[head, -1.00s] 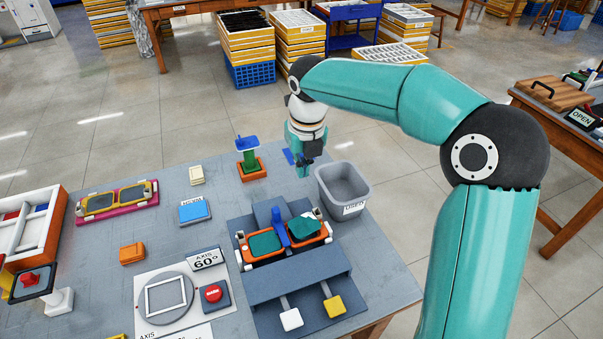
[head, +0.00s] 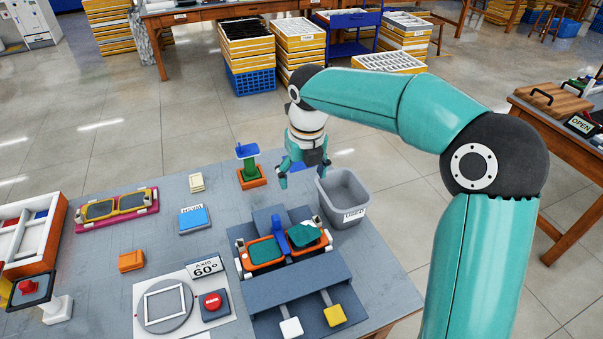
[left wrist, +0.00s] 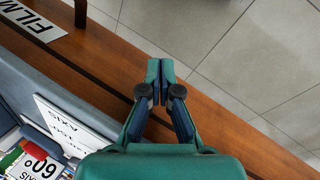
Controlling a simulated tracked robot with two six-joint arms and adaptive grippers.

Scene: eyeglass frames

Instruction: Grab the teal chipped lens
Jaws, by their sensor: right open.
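An orange eyeglass frame (head: 285,262) lies in the grey-blue fixture (head: 295,284). A teal lens (head: 305,239) is at its right opening, tilted and raised from the rim. Another teal lens (head: 264,251) sits flatter in the left opening. I cannot make out a chip on either. My right gripper (head: 304,174) is open, pointing down behind the fixture, left of the grey bin. A small blue patch (head: 297,167) shows between its fingers; I cannot tell what it is. My left gripper (left wrist: 160,72) is shut with its fingertips together, over the wooden table edge.
The grey bin labelled USED (head: 343,200) stands at the table's back right.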

